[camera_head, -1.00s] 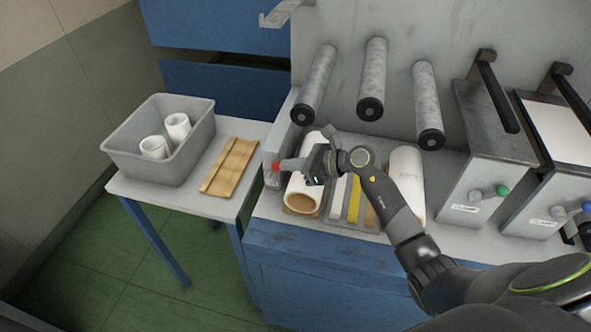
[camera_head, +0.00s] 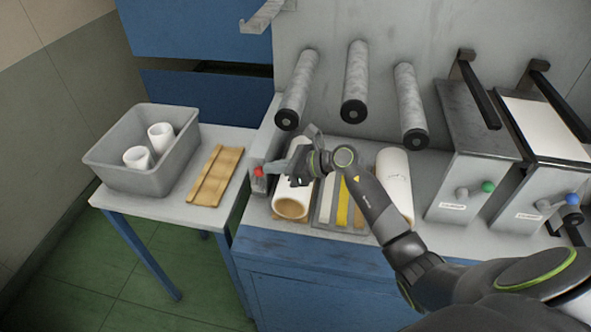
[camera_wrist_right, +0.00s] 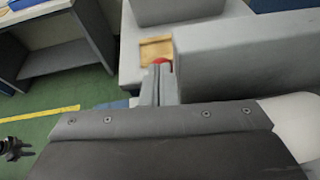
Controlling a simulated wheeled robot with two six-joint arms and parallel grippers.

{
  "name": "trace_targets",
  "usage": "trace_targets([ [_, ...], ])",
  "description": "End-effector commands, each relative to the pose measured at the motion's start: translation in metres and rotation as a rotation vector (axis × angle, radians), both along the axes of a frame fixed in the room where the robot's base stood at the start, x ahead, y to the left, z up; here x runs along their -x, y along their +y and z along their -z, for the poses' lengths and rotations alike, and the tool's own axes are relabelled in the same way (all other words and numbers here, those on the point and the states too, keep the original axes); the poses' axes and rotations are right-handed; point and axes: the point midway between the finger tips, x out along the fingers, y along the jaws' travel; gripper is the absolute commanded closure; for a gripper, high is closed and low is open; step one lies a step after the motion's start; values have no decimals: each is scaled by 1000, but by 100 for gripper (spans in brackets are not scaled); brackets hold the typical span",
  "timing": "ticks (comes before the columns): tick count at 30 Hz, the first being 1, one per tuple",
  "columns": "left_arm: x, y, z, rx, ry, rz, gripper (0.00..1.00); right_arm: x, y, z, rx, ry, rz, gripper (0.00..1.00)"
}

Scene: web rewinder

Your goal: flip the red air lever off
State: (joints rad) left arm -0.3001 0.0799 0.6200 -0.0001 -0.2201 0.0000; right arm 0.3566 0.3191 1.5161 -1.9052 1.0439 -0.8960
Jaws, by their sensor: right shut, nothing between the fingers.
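The red air lever (camera_head: 258,171) shows as a small red knob on the left end of the machine, beside the white roll. In the right wrist view the red knob (camera_wrist_right: 161,61) shows just past the fingertips, partly hidden by them. My right gripper (camera_head: 270,169) reaches in from the right over the white roll, its fingertips at or very close to the knob. Its fingers (camera_wrist_right: 158,84) are shut together with nothing between them. I cannot tell whether they touch the lever. My left gripper is not in view.
A large white roll (camera_head: 291,205) lies under my right gripper. Grey rollers (camera_head: 355,85) stick out above. A side table holds a grey bin (camera_head: 110,172) with white cores and a wooden cradle (camera_head: 216,176). Boxes with green (camera_head: 488,187) and blue knobs stand at right.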

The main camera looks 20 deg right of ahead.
Motion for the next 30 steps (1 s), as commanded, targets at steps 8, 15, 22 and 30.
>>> trace_targets([
  [8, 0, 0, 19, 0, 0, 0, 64, 31, -40, -3, 9, 1, 1, 100],
  [15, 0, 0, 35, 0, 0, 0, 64, 60, -76, -4, 8, 2, 1, 100],
  [22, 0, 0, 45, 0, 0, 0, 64, 80, -100, -6, 5, 1, 0, 100],
  [30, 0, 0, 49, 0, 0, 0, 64, 90, -111, -8, 1, 2, -1, 100],
])
